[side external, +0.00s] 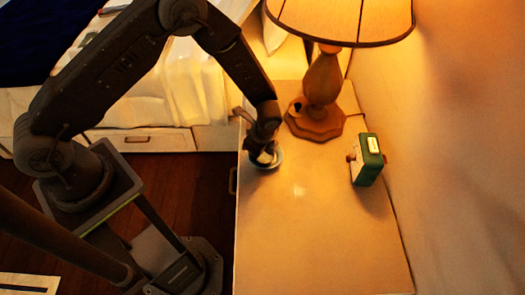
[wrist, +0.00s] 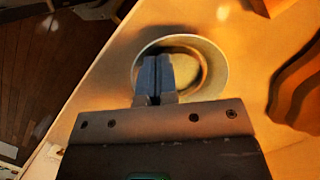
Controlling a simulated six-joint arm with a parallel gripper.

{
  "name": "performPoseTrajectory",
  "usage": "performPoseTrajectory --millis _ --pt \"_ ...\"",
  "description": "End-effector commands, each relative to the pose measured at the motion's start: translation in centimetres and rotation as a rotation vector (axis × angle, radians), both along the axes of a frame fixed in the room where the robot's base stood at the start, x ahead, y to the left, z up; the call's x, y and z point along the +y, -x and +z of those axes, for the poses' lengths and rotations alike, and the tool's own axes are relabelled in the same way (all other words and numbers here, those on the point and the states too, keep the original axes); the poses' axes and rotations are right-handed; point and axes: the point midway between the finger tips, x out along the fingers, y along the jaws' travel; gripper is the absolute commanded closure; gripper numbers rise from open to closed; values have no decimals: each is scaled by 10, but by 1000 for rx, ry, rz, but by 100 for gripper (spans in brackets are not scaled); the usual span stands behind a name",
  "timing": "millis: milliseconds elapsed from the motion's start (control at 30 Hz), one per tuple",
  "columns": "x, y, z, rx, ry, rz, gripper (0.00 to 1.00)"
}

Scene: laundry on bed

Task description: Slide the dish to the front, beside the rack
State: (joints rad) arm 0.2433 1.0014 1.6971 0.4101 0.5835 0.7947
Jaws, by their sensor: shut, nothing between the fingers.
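The dish (wrist: 217,68) is a small round bowl, pale with a darker inner ring, on the tabletop. In the side view the dish (side external: 278,161) sits near the table's left edge, mostly hidden by my gripper (side external: 266,157). In the wrist view my gripper (wrist: 153,78) is shut and empty, its fingertips together over the left part of the dish, seemingly within its rim. I cannot tell whether they touch it. I cannot make out a rack in either view.
A lamp (side external: 322,85) with a wooden base stands just right of the dish. A green and white box-like object (side external: 367,158) stands near the wall. The lower part of the tabletop (side external: 310,240) is clear. The bed (side external: 165,95) lies beyond the table's left edge.

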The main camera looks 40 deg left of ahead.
Motion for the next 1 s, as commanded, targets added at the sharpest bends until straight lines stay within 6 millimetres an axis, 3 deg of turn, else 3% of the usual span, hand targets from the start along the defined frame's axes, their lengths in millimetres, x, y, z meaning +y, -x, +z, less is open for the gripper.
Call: performPoseTrajectory --millis 300,533,867,1000 --pt "1 0 0 0 0 0 100" --pt "20 3 0 -2 -1 1 100" --pt "17 3 0 -2 -1 -1 100" --pt "3 1 0 -1 -2 -6 100"
